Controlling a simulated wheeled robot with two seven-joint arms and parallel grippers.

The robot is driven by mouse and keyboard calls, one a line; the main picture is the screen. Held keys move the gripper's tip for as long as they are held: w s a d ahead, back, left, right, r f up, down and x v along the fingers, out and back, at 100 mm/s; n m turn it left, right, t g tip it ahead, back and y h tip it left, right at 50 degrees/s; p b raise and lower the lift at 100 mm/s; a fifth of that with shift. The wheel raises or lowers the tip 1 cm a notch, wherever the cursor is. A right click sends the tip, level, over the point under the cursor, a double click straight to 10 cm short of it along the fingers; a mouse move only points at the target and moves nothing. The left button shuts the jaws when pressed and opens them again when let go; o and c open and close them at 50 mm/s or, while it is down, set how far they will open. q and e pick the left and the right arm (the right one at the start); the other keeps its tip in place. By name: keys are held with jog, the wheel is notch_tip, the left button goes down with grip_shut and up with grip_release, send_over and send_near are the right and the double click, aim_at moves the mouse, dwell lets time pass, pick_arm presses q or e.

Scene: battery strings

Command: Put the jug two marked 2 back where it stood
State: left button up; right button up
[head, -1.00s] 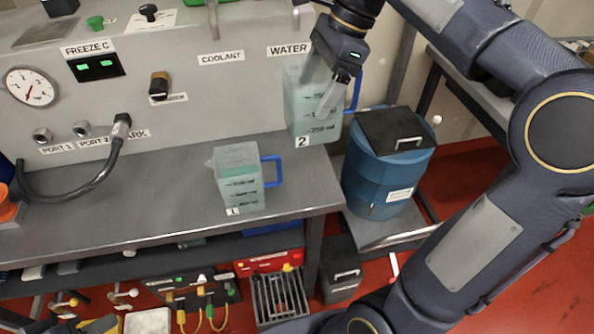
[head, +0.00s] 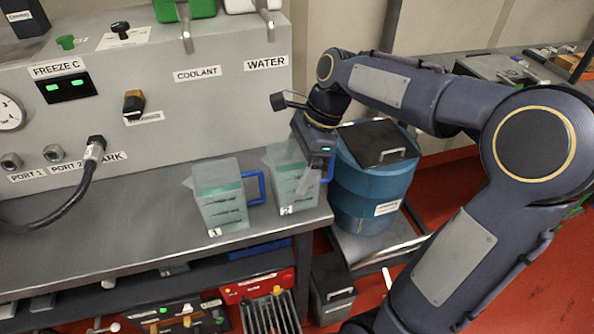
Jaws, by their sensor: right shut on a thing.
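The jug marked 2 (head: 287,186) is a clear jug with pale green liquid and a blue handle. It is upright at the right end of the grey bench top, and its base appears to be at the bench surface. My right gripper (head: 307,178) is shut on it from above and hides part of its right side and handle. The jug marked 1 (head: 220,197), also with green liquid and a blue handle, stands just to its left, with a small gap. My left gripper is not in view.
A blue drum (head: 372,180) with a black lid stands right of the bench. A black hose (head: 75,190) hangs at left.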

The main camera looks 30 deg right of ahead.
jog(key=shift+f, duration=0.7)
jog(key=shift+f, duration=0.15)
jog(key=o, duration=1.4)
